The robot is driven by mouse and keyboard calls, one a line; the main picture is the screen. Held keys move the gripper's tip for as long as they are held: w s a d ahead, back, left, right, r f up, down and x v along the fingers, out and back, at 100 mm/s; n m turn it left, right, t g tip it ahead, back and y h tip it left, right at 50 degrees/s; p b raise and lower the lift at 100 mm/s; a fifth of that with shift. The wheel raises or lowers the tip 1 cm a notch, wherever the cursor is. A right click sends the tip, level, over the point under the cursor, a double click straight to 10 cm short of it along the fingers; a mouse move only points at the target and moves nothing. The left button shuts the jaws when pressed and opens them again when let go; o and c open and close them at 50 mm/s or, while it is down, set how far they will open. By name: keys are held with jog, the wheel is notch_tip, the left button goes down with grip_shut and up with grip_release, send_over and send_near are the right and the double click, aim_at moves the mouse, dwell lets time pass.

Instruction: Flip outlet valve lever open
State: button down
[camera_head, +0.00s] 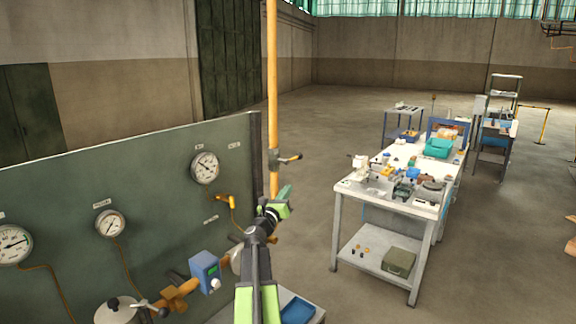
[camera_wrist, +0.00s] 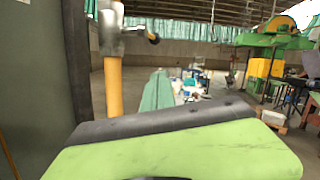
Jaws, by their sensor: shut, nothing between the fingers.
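A vertical yellow pipe (camera_head: 272,85) stands at the right edge of the green panel and carries a valve (camera_head: 275,158) with a short lever (camera_head: 292,157) pointing right. In the wrist view the metal valve body (camera_wrist: 110,38) sits on the pipe at upper left, its lever ending in a dark knob (camera_wrist: 153,38). No readable label shows whether this is the outlet valve. My gripper (camera_head: 286,191) is shut and empty, below the lever in the head view. Its teal fingers (camera_wrist: 157,90) point forward, right of the pipe in the wrist view, apparently apart from the lever.
The panel (camera_head: 130,195) carries several gauges, a yellow lever (camera_head: 228,201) and a blue box (camera_head: 206,271) on lower piping. My arm covers part of that piping. A white workbench (camera_head: 345,187) with many items stands to the right. Open floor (camera_head: 320,125) lies between and beyond.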

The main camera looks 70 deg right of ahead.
aim_at(294, 159)
jog(key=r+p+x, duration=0.1)
jog(key=p+x, duration=0.2)
jog(key=x, duration=0.3)
jog(key=r+p+x, duration=0.1)
jog(key=p+x, duration=0.1)
jog(key=x, duration=0.4)
jog(key=shift+w+r+p, duration=0.4)
jog(key=shift+w+r, duration=0.05)
jog(key=shift+w, duration=0.05)
jog(key=shift+d, duration=0.1)
